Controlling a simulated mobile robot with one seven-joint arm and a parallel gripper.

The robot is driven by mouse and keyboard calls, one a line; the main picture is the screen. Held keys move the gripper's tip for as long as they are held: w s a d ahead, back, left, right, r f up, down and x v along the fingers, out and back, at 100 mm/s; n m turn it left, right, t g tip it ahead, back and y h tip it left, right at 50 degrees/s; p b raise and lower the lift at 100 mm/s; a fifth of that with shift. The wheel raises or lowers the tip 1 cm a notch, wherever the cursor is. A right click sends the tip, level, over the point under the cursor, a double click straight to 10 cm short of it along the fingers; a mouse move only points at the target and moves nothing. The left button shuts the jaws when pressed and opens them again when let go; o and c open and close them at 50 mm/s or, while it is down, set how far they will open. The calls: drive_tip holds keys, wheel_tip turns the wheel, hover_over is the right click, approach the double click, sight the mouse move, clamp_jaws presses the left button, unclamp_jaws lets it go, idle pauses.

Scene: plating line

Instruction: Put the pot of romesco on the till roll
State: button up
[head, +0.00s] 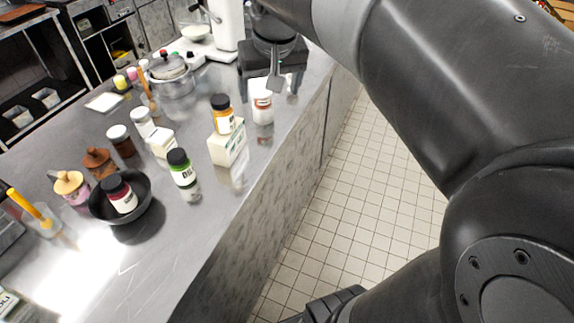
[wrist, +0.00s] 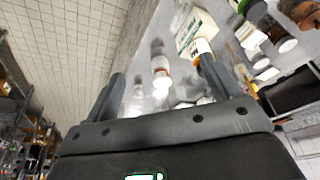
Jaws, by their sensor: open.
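No label is legible, so I cannot tell for certain which jar is the pot of romesco. A white-lidded jar with a red-orange band (head: 262,108) stands upright on the steel counter, nearest my gripper (head: 271,88). My gripper is open and empty, above and just behind that jar. In the wrist view the jar (wrist: 160,66) shows beyond and between the spread fingers (wrist: 162,76). I cannot clearly pick out the till roll; a small white block (head: 161,144) and a white-lidded pale jar (head: 143,122) stand further left.
A lidded pot (head: 171,77) stands behind. The counter's front right is clear.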

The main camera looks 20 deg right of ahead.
drive_tip(key=s+a+f+t, duration=0.1)
drive_tip(key=s+f, duration=0.3)
drive_tip(key=s, duration=0.3)
drive_tip(key=s+f+t, duration=0.1)
drive_tip(key=s+f, duration=0.3)
drive_tip(key=s, duration=0.4)
drive_tip(key=shift+s+a+n, duration=0.25)
drive_tip(key=shift+a+n, duration=0.15)
